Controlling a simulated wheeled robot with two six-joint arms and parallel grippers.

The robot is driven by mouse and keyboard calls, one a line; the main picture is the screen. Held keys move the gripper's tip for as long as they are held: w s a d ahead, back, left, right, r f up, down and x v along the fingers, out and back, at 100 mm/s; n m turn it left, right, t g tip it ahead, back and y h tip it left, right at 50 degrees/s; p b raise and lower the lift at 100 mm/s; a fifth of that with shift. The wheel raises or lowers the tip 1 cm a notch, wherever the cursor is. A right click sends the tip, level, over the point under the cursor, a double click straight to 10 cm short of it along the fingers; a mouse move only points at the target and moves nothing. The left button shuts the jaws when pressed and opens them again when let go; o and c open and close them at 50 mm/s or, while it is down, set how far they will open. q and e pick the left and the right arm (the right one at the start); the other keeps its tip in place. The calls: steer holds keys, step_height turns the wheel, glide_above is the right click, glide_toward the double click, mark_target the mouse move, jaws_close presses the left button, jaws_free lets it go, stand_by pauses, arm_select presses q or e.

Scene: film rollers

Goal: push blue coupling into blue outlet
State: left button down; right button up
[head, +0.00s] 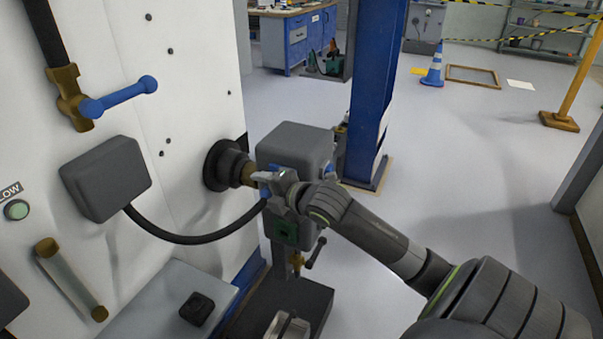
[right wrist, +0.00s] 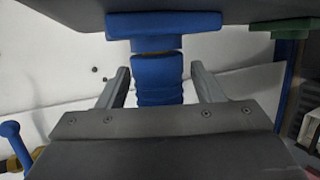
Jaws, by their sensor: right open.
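The blue coupling (right wrist: 157,80) stands upright in the right wrist view, between the two fingers of my right gripper. The fingers are open, with a visible gap on each side of it. The blue outlet (right wrist: 163,28) is a wide blue collar on the underside of a dark grey block, directly in line with the coupling. The two meet or nearly meet; I cannot tell how deeply the coupling sits. In the head view my right gripper (head: 271,183) is at the near side of the grey block (head: 296,147) and hides most of the blue parts. My left gripper is not in view.
A black hose (head: 190,239) runs from a grey box (head: 105,179) on the white machine to the gripper area. A green outlet (head: 287,233) is on the same block. A brass valve with a blue lever (head: 120,96) and a blue column (head: 372,90) stand nearby.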

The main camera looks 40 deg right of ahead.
steer(key=shift+s+r, duration=0.1)
steer(key=shift+s, duration=0.1)
arm_select(q)
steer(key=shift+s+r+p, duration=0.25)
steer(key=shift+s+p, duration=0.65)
steer(key=shift+p, duration=0.2)
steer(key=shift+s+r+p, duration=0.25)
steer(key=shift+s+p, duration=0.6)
steer(key=shift+p, duration=0.25)
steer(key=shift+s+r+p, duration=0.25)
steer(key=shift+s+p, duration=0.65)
steer(key=shift+p, duration=0.2)
arm_select(e)
steer(key=v, duration=1.7)
steer(key=shift+r, duration=0.1)
